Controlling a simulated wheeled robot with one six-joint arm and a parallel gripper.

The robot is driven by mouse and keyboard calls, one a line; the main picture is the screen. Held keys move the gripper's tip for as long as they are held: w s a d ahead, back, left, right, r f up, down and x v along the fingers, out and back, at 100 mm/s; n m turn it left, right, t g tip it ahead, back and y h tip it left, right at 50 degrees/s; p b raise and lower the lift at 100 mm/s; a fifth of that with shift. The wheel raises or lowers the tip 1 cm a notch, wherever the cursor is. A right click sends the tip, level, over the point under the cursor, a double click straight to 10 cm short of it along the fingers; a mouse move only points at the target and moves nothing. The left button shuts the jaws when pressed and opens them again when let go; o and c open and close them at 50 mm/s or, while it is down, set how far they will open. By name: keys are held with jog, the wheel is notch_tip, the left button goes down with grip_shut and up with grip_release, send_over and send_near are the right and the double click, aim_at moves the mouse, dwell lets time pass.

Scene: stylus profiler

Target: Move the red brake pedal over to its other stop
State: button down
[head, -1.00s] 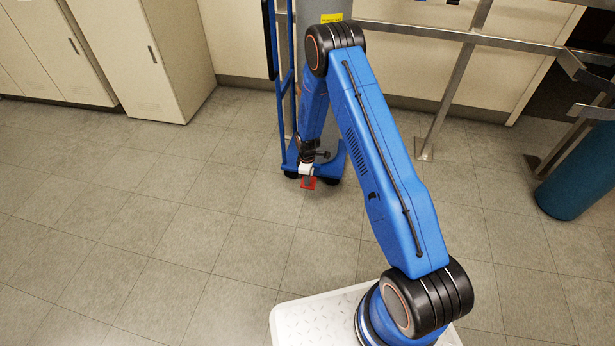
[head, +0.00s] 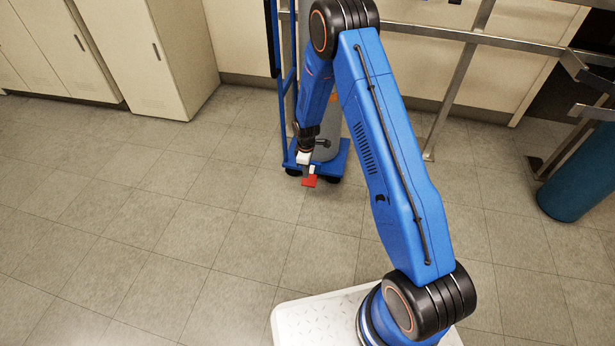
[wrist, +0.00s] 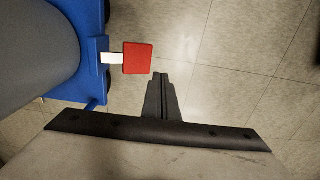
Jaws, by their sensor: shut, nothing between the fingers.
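The red brake pedal (head: 309,181) sticks out low at the front of a blue cylinder cart (head: 340,163). In the wrist view the pedal (wrist: 138,58) is a red square plate on a short white arm. The arm joins the blue cart base (wrist: 93,80). My gripper (wrist: 159,78) is shut and empty, and its fingertips lie just to the right of and below the pedal's lower right corner in that view. A small gap shows between them there. In the head view my gripper (head: 305,160) is small beside the pedal, and its fingers are hard to make out.
A grey cylinder (wrist: 35,45) stands on the cart. Metal rails (head: 450,100) run behind it, and a teal cylinder (head: 573,180) stands at the right. Beige cabinets (head: 160,50) stand at the left. The tiled floor (head: 150,230) in front is clear.

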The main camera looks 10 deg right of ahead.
jog(key=shift+s+a+r, duration=0.15)
jog(key=shift+s+r, duration=0.1)
jog(key=shift+r, duration=0.5)
jog(key=shift+s+a+r, duration=0.1)
jog(key=shift+s+r, duration=0.2)
jog(key=shift+r, duration=0.45)
jog(key=shift+s+a+r, duration=0.15)
jog(key=shift+s+r, duration=0.1)
jog(key=shift+r, duration=0.5)
jog(key=s+d+r+m+t, duration=0.15)
jog(key=s+r, duration=0.25)
jog(key=r, duration=0.7)
jog(key=s+d+r+m, duration=0.25)
jog(key=s+r, duration=0.25)
jog(key=r, duration=0.7)
jog(key=s+d+r+m+t, duration=0.1)
jog(key=s+d+r+m, duration=0.2)
jog(key=r, duration=0.8)
jog(key=s+d+r+m, duration=0.1)
jog(key=s+r, duration=0.3)
jog(key=s, duration=0.6)
jog(key=s+d+r+m+t, duration=0.1)
jog(key=s+d+r+m, duration=0.1)
jog(key=s, duration=0.9)
jog(key=s+d+r+m+t, duration=0.1)
jog(key=s+r+m, duration=0.1)
jog(key=s+r, duration=0.4)
jog(key=shift+s+d+r+m, duration=0.15)
jog(key=shift+s+m, duration=0.25)
jog(key=shift+s, duration=1.8)
